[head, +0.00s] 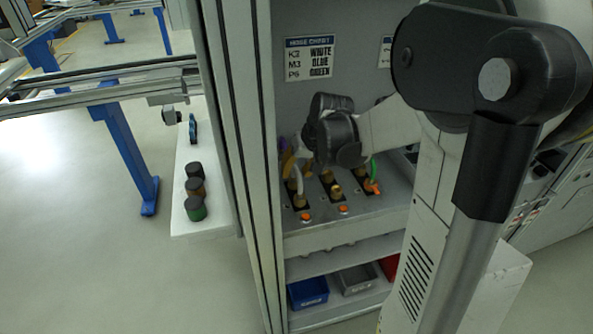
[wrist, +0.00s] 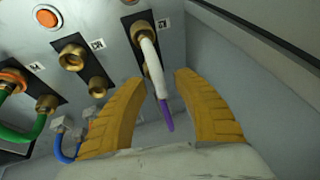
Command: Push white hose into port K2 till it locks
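In the wrist view the white hose (wrist: 153,65) curves down from the upper brass fitting of port K2 (wrist: 140,31), beside the K2 label. Its far end is purple (wrist: 167,118). I cannot tell how deeply the hose sits in the fitting. My gripper (wrist: 155,85) has its two yellow fingers spread, one on each side of the hose, with visible gaps. In the head view the white hose (head: 299,180) shows at the leftmost port plate, and my gripper (head: 290,165) is partly hidden behind my wrist.
Middle plate M3 (wrist: 72,57) has bare brass fittings. A green hose (wrist: 30,132) is at the other plate, and a blue hose (wrist: 62,150) hangs nearby. A hose chart (head: 310,58) is on the back panel. A cabinet post (head: 240,120) stands close left. Bins (head: 308,292) sit below.

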